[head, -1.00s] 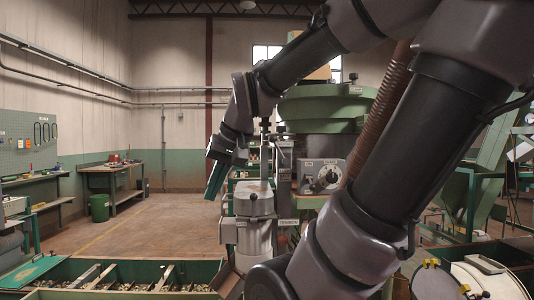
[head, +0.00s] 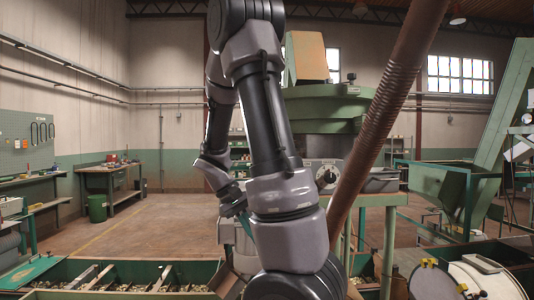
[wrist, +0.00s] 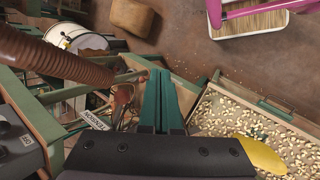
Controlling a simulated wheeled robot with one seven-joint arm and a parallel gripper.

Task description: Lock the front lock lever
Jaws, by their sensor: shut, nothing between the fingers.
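My gripper (wrist: 161,85) shows in the wrist view as two green fingers pressed together, empty, above a gap between a green frame and a nut bin. In the head view my arm hides most of it. I cannot pick out the front lock lever for sure. A white drum (head: 490,280) with small yellow-and-black clamps (head: 432,263) on its rim stands at the lower right of the head view. The drum also shows at the top left of the wrist view (wrist: 72,36), well apart from my gripper.
A ribbed brown hose (head: 385,115) crosses the head view and the wrist view (wrist: 50,55). A green bin of nuts (wrist: 265,97) holds a yellow object (wrist: 262,156). Open floor (head: 150,225) shows at left.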

